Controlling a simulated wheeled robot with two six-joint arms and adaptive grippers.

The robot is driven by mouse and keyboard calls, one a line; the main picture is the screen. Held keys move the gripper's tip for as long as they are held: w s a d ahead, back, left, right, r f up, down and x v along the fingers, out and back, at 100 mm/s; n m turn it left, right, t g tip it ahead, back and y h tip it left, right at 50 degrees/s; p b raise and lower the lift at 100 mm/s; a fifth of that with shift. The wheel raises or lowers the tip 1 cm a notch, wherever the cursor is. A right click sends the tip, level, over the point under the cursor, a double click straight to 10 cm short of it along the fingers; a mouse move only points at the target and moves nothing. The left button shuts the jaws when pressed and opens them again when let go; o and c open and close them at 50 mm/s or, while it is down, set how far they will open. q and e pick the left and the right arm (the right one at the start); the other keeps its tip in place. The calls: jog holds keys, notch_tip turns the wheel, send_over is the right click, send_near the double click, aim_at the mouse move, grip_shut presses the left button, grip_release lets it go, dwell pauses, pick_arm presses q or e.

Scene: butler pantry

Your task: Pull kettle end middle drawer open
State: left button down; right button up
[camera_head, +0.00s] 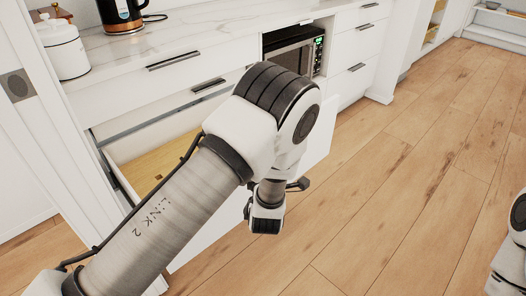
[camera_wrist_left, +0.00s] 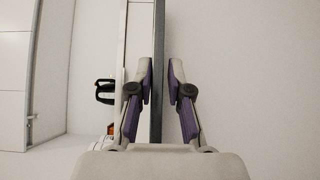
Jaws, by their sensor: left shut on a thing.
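In the head view a drawer (camera_head: 150,165) with a wooden floor stands pulled out at the kettle end of the counter. Its white front (camera_head: 318,145) shows to the right of my arm. The kettle (camera_head: 122,14), black and copper, stands on the counter above. My left gripper (camera_wrist_left: 161,78) shows in the left wrist view, shut on a long dark handle bar (camera_wrist_left: 158,25) that runs between its fingers. My right gripper is out of view; only part of my right arm shows at the lower right.
A white canister (camera_head: 62,46) stands on the marble counter (camera_head: 205,32). A microwave (camera_head: 293,48) sits to the right. The wooden floor (camera_head: 400,190) in front is clear.

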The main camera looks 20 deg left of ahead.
pick_arm(q)
jog(key=shift+f, duration=0.1)
jog(key=c, duration=1.1)
grip_release()
